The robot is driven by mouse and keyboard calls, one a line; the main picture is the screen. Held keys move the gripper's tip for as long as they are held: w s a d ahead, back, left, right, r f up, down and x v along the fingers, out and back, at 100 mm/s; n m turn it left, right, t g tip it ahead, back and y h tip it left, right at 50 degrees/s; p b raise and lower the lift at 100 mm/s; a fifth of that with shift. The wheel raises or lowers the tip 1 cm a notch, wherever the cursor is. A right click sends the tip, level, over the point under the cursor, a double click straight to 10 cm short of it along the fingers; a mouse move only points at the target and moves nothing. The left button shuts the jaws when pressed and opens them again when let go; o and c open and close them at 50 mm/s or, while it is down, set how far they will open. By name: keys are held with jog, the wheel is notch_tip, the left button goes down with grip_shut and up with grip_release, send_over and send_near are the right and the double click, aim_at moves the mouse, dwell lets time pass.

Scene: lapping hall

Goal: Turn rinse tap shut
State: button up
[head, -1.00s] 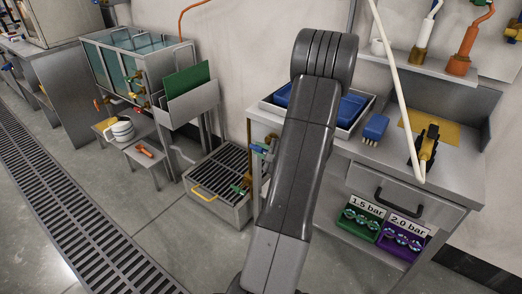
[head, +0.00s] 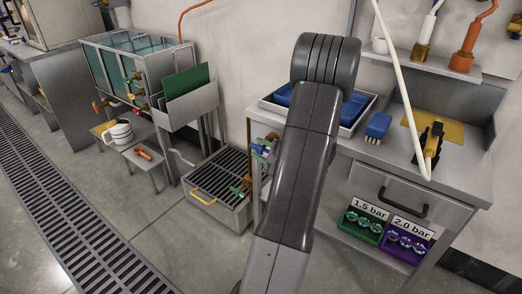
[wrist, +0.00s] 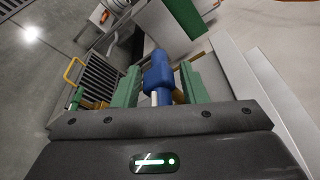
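A blue tap handle (wrist: 158,75) stands in the middle of the wrist view, with a pale stem and some brass below it. My gripper (wrist: 160,86) has two green fingers, one on each side of the blue handle. A narrow gap shows between the handle and each finger, so the gripper looks open around it. In the head view, a blue handle (head: 259,149) shows at the left end of the steel bench, just left of my arm. My arm hides most of the gripper there. No label shows which tap is the rinse tap.
A slatted drain box (head: 215,180) with a yellow handle stands on the floor left of the bench. The steel bench (head: 440,178) carries a tray (head: 368,104) and a blue brush (head: 378,125). A glass-sided tank (head: 120,65) with several taps stands further left.

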jog(key=shift+d, duration=0.1)
jog(key=p+v, duration=0.1)
jog(key=v, duration=1.2)
jog(key=shift+s+d, duration=0.15)
jog(key=shift+s, duration=0.15)
jog(key=shift+r, duration=0.1)
jog(key=b+x, duration=0.1)
jog(key=x, duration=1.3)
jog(key=shift+d+r+p, duration=0.1)
jog(key=shift+p, duration=0.35)
jog(key=shift+f, duration=0.25)
